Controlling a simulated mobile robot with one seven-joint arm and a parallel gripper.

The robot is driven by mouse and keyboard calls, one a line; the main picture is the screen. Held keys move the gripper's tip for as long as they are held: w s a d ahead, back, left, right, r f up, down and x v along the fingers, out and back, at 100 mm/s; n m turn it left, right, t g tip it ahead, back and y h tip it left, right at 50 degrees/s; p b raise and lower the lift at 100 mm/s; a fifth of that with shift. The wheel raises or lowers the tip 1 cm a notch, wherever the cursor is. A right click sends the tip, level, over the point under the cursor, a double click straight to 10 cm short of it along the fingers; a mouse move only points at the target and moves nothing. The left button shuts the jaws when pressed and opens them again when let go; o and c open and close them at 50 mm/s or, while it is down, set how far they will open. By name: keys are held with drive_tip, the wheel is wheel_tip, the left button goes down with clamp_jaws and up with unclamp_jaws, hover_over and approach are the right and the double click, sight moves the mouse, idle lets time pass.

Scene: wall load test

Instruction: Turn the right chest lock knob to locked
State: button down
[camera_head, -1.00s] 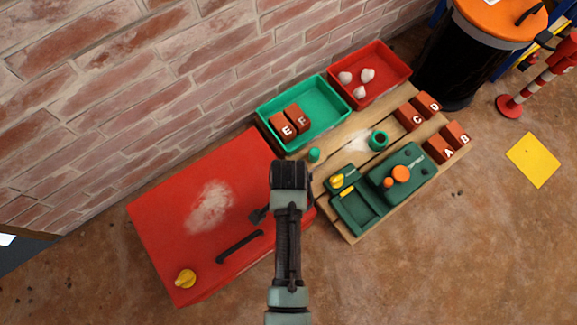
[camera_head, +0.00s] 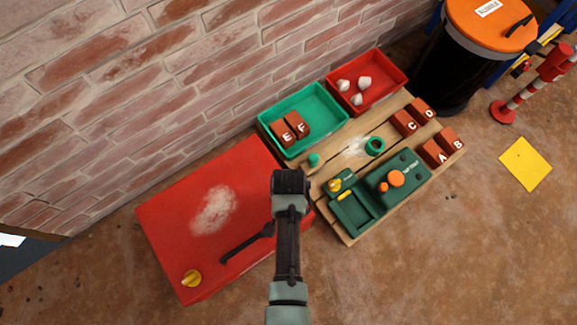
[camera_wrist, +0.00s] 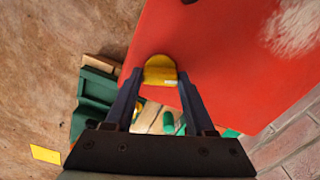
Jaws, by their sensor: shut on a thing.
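The red chest (camera_head: 165,225) stands against the wall, and its lid also shows in the wrist view (camera_wrist: 225,75). The right lock knob (camera_wrist: 160,70) is yellow with a rounded end and sits at the lid's edge in the wrist view. My gripper (camera_wrist: 160,76) is shut on it, one dark finger on each side. My arm hides this knob in the head view. The left lock knob (camera_head: 191,278), also yellow, is at the chest's front left corner. I cannot tell whether the right knob is at its locked position.
A black handle (camera_head: 238,246) lies along the chest's front. The floor in front is clear.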

drive_tip(key=n+p, duration=0.2)
drive_tip(key=n, duration=0.1)
drive_tip(key=shift+r+n+p, duration=0.15)
drive_tip(key=shift+n+p, duration=0.15)
drive_tip(key=shift+n, duration=0.1)
drive_tip(key=n+p, duration=0.1)
drive_tip(key=n, duration=0.2)
drive_tip(key=shift+n+p, duration=0.3)
drive_tip(key=shift+p, duration=0.1)
drive_tip(key=n+p, duration=0.2)
drive_tip(key=n, duration=0.4)
drive_tip(key=shift+f+n, duration=0.2)
drive_tip(key=shift+n, duration=0.2)
drive_tip(key=shift+c, duration=1.2)
unclamp_jaws()
wheel_tip(320, 180, up, 13)
drive_tip(key=p, duration=0.7)
drive_tip(key=shift+p, duration=0.3)
